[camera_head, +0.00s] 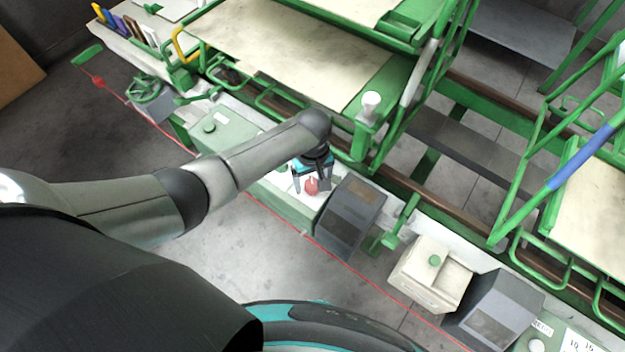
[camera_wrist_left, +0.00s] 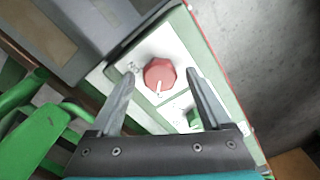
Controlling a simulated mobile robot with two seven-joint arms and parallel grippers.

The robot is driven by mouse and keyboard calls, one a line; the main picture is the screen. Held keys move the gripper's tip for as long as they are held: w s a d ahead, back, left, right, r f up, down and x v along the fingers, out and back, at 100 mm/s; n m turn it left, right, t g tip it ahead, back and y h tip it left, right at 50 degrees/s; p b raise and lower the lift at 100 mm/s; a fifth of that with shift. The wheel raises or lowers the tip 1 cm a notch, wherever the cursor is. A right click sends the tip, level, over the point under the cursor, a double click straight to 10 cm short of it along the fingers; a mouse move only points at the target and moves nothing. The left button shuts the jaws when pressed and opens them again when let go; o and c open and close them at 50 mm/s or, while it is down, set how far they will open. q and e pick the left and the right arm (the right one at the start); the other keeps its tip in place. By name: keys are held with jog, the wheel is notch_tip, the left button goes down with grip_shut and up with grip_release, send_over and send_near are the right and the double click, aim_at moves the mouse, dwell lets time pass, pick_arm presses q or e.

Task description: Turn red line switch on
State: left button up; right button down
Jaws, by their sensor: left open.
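The red line switch (camera_head: 311,186) is a red knob with a white pointer mark on the white top of a green-sided control box (camera_head: 288,195). In the left wrist view the red knob (camera_wrist_left: 159,75) lies between and just beyond the fingertips. My left gripper (camera_head: 309,184) is open above the knob, with one finger on each side; it also shows in the left wrist view (camera_wrist_left: 160,82). I cannot tell whether the fingers touch the knob. My right gripper is not in view.
A dark grey box (camera_head: 350,213) stands close to the right of the knob. A green button (camera_wrist_left: 194,118) is near the knob. Green rails and a pale work table (camera_head: 300,55) stand behind. A beige box with a green button (camera_head: 433,272) is further right.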

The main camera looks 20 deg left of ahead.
pick_arm(q)
grip_shut()
dwell(0.6)
jog(key=m+p, duration=0.2)
jog(key=m, duration=0.1)
jog(key=shift+r+m, duration=0.1)
jog(key=shift+m, duration=0.3)
jog(key=m+p, duration=0.1)
jog(key=m, duration=0.3)
jog(key=shift+m, duration=0.3)
jog(key=m+p, duration=0.1)
jog(key=m, duration=0.3)
jog(key=shift+m, duration=2.8)
jog(key=shift+s, duration=0.1)
